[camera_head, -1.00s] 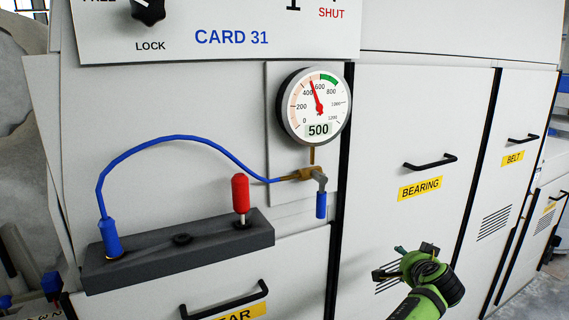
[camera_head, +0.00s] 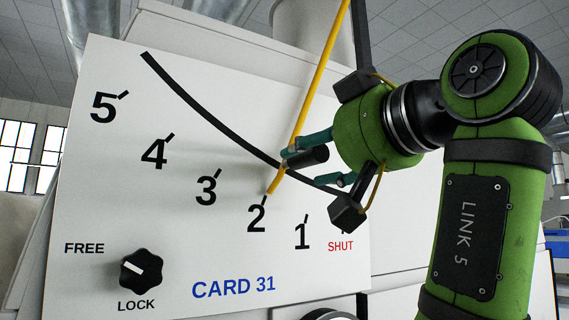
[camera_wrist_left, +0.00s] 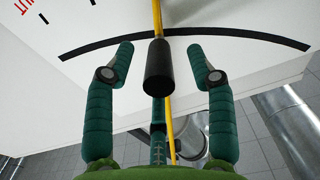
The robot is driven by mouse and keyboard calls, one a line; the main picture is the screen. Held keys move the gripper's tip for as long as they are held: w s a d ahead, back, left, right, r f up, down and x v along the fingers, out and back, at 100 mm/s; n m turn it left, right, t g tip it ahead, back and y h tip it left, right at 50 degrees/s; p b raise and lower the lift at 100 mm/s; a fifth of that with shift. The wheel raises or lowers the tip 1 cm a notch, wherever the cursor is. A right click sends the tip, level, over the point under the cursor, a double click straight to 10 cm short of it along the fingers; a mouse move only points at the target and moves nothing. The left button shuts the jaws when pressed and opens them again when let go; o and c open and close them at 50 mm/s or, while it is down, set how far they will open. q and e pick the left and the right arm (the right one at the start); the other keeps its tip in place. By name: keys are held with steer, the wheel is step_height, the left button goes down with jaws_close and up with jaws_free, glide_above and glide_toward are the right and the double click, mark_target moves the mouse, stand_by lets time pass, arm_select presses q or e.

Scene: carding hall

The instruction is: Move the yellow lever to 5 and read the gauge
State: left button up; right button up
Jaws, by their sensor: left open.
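The yellow lever (camera_head: 318,83) hangs down across the white scale panel, its pointed tip at the 2 mark. Its black handle (camera_head: 308,157) sticks out towards me by the curved black slot. My left gripper (camera_head: 318,163) is open at the handle, with teal fingers on either side of it. In the left wrist view the handle (camera_wrist_left: 158,68) lies between the spread fingers (camera_wrist_left: 158,65), with a gap visible on each side. The gauge (camera_head: 330,315) shows only its top rim at the bottom edge; its reading is hidden. My right gripper is not in view.
The white panel (camera_head: 110,225) carries numbers from SHUT and 1 up to 5 at upper left. A black knob (camera_head: 141,270) sits at lower left, its white mark towards FREE. The slot (camera_head: 200,103) towards 5 looks clear. Pipes (camera_wrist_left: 290,130) show beyond the panel.

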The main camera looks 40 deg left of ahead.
mark_target(296, 159)
arm_select(q)
steer(key=shift+w+a, duration=0.7)
steer(key=shift+a, duration=0.2)
steer(key=shift+w+a+p, duration=0.2)
steer(key=shift+a+p, duration=0.05)
steer(key=shift+p, duration=0.25)
steer(key=shift+s+a+r+p, duration=0.35)
steer(key=shift+a+r+p, duration=0.05)
steer(key=shift+p, duration=0.15)
steer(key=shift+w+a+f, duration=0.25)
steer(key=shift+w+a, duration=0.2)
steer(key=shift+a, duration=0.35)
steer(key=shift+w+a, duration=0.1)
steer(key=shift+w, duration=0.05)
steer(key=shift+d, duration=0.35)
jaws_close()
steer(key=shift+s+a+r, duration=0.1)
steer(key=shift+s, duration=0.1)
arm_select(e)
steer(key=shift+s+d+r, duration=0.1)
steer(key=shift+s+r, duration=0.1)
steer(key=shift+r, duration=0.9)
